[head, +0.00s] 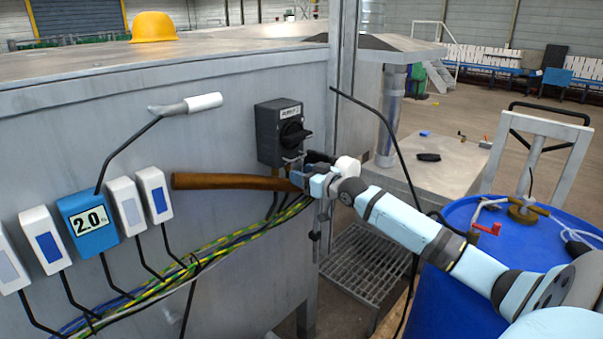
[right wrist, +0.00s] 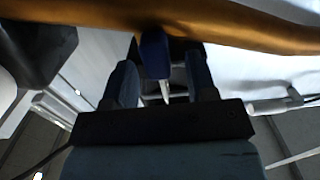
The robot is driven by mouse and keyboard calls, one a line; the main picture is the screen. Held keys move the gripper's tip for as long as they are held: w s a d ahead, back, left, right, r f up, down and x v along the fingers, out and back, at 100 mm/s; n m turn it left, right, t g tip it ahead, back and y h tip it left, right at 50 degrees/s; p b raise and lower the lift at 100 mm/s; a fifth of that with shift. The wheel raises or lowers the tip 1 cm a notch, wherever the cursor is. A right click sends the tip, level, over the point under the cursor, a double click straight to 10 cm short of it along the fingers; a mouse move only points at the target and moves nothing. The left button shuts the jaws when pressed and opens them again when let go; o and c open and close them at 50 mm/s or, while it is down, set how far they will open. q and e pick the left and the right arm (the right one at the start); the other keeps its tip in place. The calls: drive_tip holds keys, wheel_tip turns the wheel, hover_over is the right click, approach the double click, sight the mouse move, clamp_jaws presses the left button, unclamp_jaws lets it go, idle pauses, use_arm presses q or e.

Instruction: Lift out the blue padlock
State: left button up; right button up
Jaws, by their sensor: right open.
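The blue padlock (right wrist: 154,55) shows in the right wrist view between the two fingers of my right gripper (right wrist: 162,66). A thin pale metal part shows near its lower end. In the head view my right gripper (head: 303,178) is just below the black rotary switch box (head: 278,135) on the grey cabinet wall, and it mostly hides the padlock there. My right gripper is open, with its fingers on either side of the padlock and a gap visible beside it. I cannot tell whether one finger touches it. My left gripper is not in view.
A brown pipe (head: 225,181) runs along the wall to the gripper; it crosses the top of the wrist view. Cables (head: 215,250) hang below. A grey post (head: 343,80) stands close right of the switch. A blue barrel (head: 445,290) stands under my right arm.

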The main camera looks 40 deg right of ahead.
drive_tip(key=shift+w, duration=0.5)
clamp_jaws()
drive_tip(key=shift+r+p, duration=1.45)
drive_tip(key=shift+r, duration=0.05)
